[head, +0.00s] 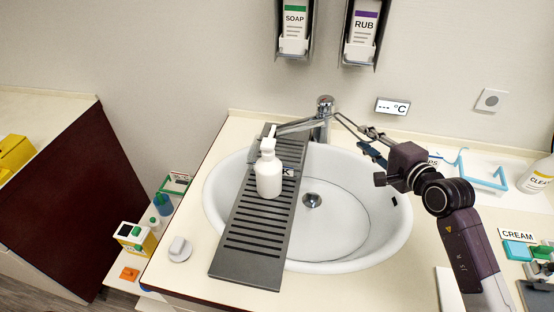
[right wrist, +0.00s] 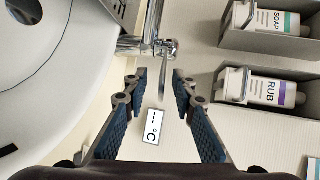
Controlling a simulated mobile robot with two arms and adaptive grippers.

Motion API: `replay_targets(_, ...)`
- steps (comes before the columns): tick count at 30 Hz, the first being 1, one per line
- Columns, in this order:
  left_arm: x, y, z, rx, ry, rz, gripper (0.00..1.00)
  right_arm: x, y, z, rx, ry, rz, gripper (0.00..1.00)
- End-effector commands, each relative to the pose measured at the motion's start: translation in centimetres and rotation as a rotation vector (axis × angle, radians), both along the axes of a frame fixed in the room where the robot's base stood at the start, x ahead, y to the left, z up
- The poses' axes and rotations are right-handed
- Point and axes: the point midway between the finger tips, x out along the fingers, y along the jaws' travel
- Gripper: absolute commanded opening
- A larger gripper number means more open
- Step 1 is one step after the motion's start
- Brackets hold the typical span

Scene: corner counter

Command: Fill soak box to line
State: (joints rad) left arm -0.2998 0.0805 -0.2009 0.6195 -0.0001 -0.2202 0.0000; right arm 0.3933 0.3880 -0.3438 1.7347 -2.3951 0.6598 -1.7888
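A white oval sink (head: 385,240) is set in the cream counter. A chrome faucet (head: 325,108) stands at its back edge, and its body also shows in the right wrist view (right wrist: 130,46). My right gripper (head: 352,132) is just right of the faucet. In the right wrist view its fingers (right wrist: 160,82) are spread, with the faucet's thin lever (right wrist: 164,75) between the tips; I cannot tell whether they touch it. I cannot pick out a soak box with a line. My left gripper is not in view.
A dark slatted rack (head: 245,269) crosses the sink, with a white pump bottle (head: 269,178) on it. A temperature display (head: 392,106) is on the wall. SOAP (head: 294,30) and RUB (head: 361,35) holders hang above. A blue-edged tray (head: 487,182) and bottle (head: 537,174) stand right.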

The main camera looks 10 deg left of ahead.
Motion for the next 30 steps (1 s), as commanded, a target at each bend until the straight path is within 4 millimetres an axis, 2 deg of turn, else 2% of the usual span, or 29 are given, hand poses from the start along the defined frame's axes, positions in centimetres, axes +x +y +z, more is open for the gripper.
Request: replay_targets(30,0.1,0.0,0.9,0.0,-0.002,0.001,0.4,0.3,0.2,1.5,0.0,-0.001,0.0,0.25)
